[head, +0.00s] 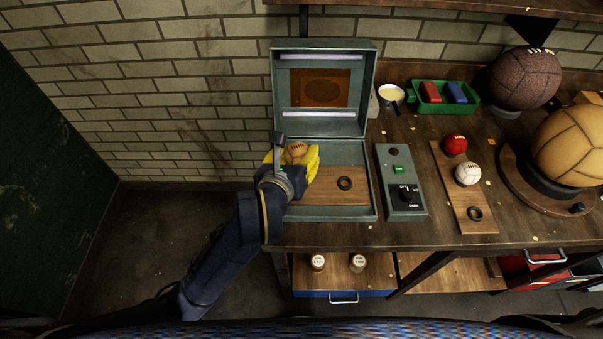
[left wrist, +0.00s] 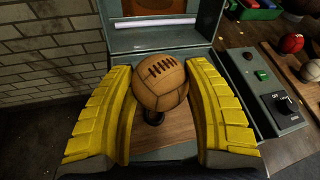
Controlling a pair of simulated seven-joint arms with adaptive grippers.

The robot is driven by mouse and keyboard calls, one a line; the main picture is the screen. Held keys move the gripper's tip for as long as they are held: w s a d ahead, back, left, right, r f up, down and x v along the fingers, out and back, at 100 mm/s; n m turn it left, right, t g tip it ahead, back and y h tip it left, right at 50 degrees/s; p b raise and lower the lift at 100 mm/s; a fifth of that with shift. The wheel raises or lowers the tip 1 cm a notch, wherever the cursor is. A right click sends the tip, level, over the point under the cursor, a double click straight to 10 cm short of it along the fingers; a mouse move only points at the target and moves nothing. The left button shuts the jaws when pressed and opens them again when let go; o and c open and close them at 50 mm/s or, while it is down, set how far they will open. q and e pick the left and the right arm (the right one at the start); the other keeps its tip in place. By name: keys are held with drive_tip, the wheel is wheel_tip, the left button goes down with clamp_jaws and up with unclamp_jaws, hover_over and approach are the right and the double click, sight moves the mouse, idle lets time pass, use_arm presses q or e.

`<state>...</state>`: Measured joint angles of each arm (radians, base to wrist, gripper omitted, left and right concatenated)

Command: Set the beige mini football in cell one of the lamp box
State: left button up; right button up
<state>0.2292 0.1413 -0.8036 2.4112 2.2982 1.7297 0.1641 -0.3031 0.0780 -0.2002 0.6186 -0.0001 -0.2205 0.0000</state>
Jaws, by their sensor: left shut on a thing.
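The beige mini football (head: 296,150), tan with dark lacing, is between the yellow fingers of my left gripper (head: 292,163), which is shut on it. In the left wrist view the football (left wrist: 160,82) sits between the two yellow fingers (left wrist: 160,105). The lamp box (head: 374,190) is a grey-green case with its lid raised and lamp strips lit inside. Its wooden floor has a dark ring (head: 345,183) on the right. The gripper is over the left part of the box. A dark ring (left wrist: 154,118) shows partly under the football; I cannot tell whether they touch. My right gripper is not in view.
A control box (head: 404,199) with a knob and green button stands right of the lamp box. A wooden strip (head: 473,193) holds a red ball (head: 455,145), a white ball (head: 468,173) and an empty ring (head: 475,213). Large balls and a green tray (head: 432,106) stand further right.

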use_arm(q)
drive_tip(key=shift+f, duration=3.9)
drive_tip(key=shift+f, duration=0.15)
drive_tip(key=o, duration=1.2)
